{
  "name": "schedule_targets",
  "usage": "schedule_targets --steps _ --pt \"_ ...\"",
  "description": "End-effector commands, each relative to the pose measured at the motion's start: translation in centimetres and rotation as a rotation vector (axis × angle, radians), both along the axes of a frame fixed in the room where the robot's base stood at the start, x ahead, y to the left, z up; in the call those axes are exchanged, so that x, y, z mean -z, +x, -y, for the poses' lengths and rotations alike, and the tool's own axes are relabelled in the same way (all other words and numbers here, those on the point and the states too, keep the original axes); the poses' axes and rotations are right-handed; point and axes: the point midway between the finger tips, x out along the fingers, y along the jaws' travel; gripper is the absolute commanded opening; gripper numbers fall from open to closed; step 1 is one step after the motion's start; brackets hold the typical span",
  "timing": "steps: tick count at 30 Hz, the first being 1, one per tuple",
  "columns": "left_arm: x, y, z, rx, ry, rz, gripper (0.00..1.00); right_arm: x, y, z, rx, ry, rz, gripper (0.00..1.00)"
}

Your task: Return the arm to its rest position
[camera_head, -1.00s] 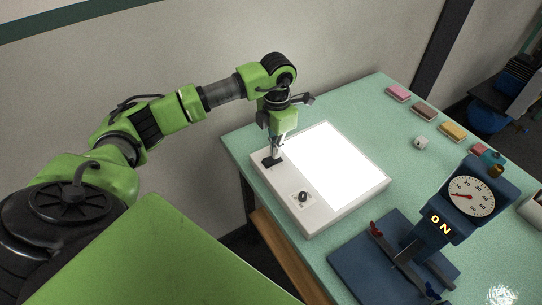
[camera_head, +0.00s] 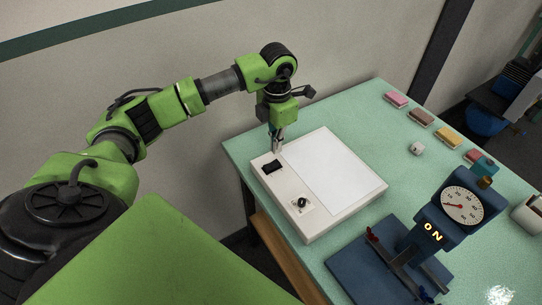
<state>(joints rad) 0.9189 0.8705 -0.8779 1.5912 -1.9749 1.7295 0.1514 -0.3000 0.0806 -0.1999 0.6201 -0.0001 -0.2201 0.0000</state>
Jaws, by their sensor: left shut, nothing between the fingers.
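My left gripper (camera_head: 277,148) points down, shut and empty, just above the far left edge of the white light box (camera_head: 274,195). Its fingertips are close to a black rocker switch (camera_head: 272,167) on the box, apart from it as far as I can tell. The light box panel (camera_head: 335,172) is unlit, a flat pale white. A dark knob (camera_head: 301,203) sits on the box's near left part. My right gripper is not in view.
A blue device (camera_head: 442,225) with a dial and a glowing "ON" sign stands at the right front. Several coloured blocks (camera_head: 448,137) line the table's far right side, with a small white cube (camera_head: 416,148) nearby. A wall is behind the arm.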

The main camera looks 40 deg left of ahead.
Motion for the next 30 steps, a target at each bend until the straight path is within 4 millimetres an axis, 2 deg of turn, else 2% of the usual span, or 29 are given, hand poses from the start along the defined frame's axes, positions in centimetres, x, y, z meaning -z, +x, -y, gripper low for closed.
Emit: schedule_targets --steps 1,6,23,26,29,30 --pt "-0.7 0.0 0.0 0.000 0.000 0.000 0.00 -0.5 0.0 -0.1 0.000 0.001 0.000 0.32" --pt "-1.6 -0.1 0.0 0.000 0.001 -0.002 0.00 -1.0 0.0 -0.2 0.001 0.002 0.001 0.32" --pt "-1.4 0.0 0.5 0.005 -0.013 0.002 0.00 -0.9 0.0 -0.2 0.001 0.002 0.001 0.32" --pt "-0.7 0.1 3.1 0.031 -0.086 0.020 0.00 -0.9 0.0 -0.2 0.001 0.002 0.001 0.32" --pt "0.0 0.0 8.6 0.074 -0.245 0.058 0.00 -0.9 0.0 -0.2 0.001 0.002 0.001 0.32" --pt "0.1 -0.1 11.5 0.089 -0.332 0.077 0.00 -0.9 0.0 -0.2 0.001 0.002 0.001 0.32"
